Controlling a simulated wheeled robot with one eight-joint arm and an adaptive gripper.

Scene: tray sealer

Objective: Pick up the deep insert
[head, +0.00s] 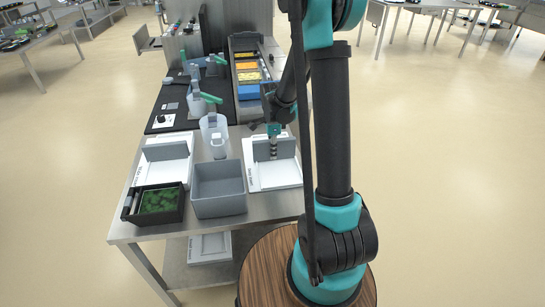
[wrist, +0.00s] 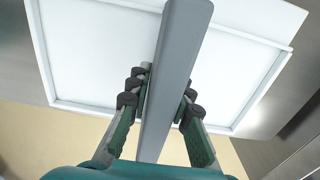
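A grey upright panel (head: 268,147), apparently the deep insert, stands on the right-hand white tray (head: 288,180) in the head view. The wrist view looks down on its long grey top edge (wrist: 176,60), with the white tray (wrist: 95,50) below. My gripper (head: 273,150) points down at the panel. The panel has not left the tray, as far as I can see. A similar grey panel (head: 168,153) stands on the left-hand white tray (head: 165,178).
A grey open bin (head: 218,207) stands between the trays at the table's front. A black box (head: 130,208) with green contents is left of it. Clear jugs (head: 212,125) and a long bin of coloured packs (head: 248,90) are behind.

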